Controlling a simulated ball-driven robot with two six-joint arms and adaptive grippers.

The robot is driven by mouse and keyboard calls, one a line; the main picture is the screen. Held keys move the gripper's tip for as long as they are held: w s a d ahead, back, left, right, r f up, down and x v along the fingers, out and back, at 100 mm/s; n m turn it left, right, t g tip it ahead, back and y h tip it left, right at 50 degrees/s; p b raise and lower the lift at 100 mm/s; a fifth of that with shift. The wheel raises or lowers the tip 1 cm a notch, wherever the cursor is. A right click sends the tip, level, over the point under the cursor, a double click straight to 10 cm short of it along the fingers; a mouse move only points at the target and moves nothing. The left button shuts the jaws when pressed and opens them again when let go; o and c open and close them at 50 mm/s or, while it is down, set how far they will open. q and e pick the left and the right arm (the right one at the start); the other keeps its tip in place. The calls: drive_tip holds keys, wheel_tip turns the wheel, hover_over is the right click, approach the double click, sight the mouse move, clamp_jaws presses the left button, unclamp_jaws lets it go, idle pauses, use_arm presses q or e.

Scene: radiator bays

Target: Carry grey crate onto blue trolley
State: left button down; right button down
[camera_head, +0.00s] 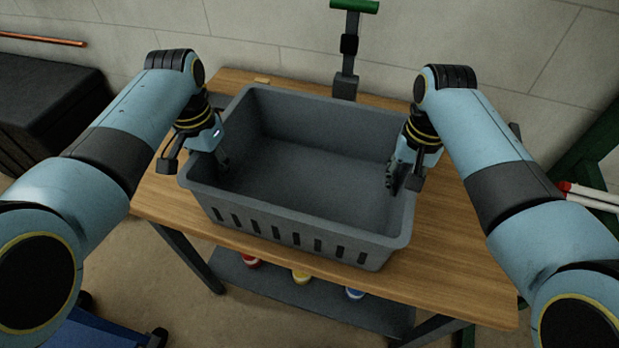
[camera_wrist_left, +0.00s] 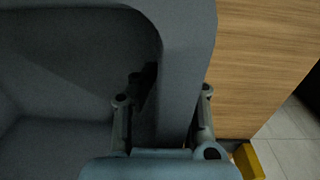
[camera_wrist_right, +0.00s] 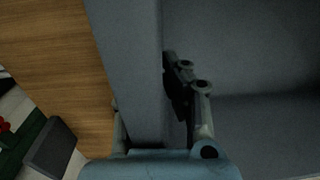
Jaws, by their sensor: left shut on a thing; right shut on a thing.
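The grey crate (camera_head: 300,245) is empty and sits on, or just above, a wooden-topped workbench (camera_head: 450,265); I cannot tell which. My left gripper (camera_head: 203,160) is shut on the crate's left wall, one finger inside and one outside. The left wrist view shows that wall (camera_wrist_left: 185,70) between the fingers (camera_wrist_left: 162,110). My right gripper (camera_head: 402,180) is shut on the right wall, and the right wrist view shows this wall (camera_wrist_right: 135,70) between its fingers (camera_wrist_right: 155,110). A blue piece at the lower left (camera_head: 105,330), partly cut off, may be the blue trolley.
A post with a green handle (camera_head: 354,6) stands behind the crate. A lower shelf (camera_head: 320,300) holds red, yellow and blue-marked containers. A black chest (camera_head: 45,110) stands at the left, and a green frame (camera_head: 590,150) at the right. Floor shows at the left front.

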use_arm(q)
drive_tip(key=shift+r, duration=0.15)
use_arm(e)
drive_tip(key=shift+r, duration=0.2)
